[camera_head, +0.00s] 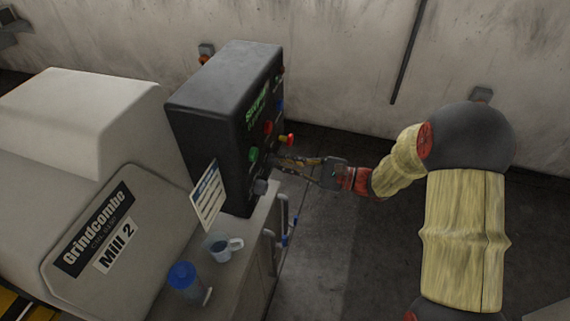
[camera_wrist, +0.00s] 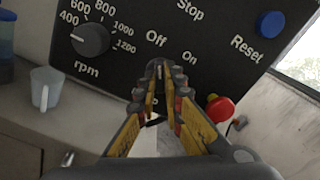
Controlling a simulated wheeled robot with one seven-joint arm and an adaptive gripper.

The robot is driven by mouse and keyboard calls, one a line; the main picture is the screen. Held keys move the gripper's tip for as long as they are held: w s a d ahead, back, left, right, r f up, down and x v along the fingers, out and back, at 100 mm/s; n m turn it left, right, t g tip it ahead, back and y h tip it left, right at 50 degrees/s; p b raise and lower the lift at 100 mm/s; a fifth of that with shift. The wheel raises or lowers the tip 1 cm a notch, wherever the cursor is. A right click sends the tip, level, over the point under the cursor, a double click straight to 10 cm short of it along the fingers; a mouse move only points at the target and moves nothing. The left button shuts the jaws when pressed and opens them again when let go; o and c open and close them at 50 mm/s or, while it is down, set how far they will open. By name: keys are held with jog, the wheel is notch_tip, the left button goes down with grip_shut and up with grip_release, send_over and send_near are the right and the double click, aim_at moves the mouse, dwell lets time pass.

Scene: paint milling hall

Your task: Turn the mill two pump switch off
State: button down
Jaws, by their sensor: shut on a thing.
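The black control box (camera_head: 205,105) stands on the bench beside the mill marked Mill 2, its panel facing right. My gripper (camera_head: 275,160) reaches the panel from the right. In the wrist view, my gripper's fingertips (camera_wrist: 160,68) are close together at the panel, just below and between the words Off and On. They are shut on the switch there, which the fingers almost wholly hide. I cannot tell which way it points. Part of the label below it is covered by the fingers.
An rpm dial (camera_wrist: 91,39) is left of the fingers. A red mushroom button (camera_wrist: 219,108) sits close to their right, and a blue Reset button (camera_wrist: 270,24) is at upper right. A measuring cup (camera_head: 222,248) and a blue-lidded container (camera_head: 184,278) stand on the bench.

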jog(key=c, duration=2)
grip_release()
jog(key=shift+o, duration=0.4)
jog(key=v, duration=1.2)
